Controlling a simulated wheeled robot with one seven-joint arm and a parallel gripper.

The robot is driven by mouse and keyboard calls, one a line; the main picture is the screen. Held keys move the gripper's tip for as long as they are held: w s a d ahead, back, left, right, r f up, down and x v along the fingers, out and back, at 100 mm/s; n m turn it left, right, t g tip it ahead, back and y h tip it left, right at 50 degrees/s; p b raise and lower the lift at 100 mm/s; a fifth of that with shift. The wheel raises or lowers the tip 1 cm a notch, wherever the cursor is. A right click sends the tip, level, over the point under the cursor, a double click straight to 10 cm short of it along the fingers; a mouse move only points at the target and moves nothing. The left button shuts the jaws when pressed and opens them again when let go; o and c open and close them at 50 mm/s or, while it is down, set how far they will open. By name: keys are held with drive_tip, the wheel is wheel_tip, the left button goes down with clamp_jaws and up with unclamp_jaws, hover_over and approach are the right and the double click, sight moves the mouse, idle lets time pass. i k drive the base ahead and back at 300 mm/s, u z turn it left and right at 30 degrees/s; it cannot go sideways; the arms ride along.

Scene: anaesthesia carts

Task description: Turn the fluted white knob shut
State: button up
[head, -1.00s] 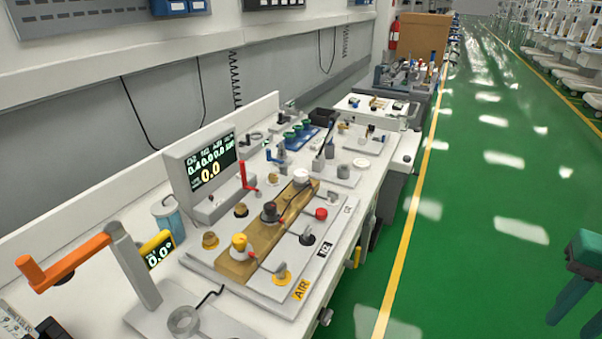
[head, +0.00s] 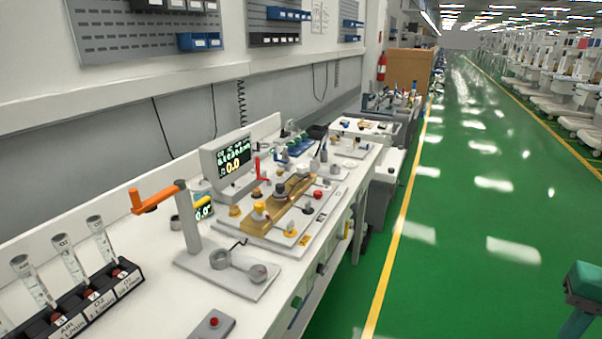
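The white knob (head: 300,178) stands at the far end of a brass block (head: 257,228) on a bench-top panel, in the middle of the head view. A black knob (head: 281,194) and a yellow knob (head: 259,210) stand on the same block, nearer me. The white knob is small here, so its fluting and how far it is turned cannot be made out. My gripper (head: 580,309) is partly in view at the lower right edge, over the green floor and well away from the knob. Its fingertips are cut off, so its opening does not show.
A grey display (head: 228,160) stands behind the panel. An orange-handled stand (head: 192,225) rises nearer me, left of the block. A black rack (head: 83,312) of several glass tubes is at the lower left. Green floor (head: 450,260) is clear right of the bench.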

sight(302, 168)
drive_tip(key=z, duration=1.55)
drive_tip(key=i, duration=1.2)
drive_tip(key=u, duration=2.75)
drive_tip(key=i, duration=1)
drive_tip(key=z, duration=0.1)
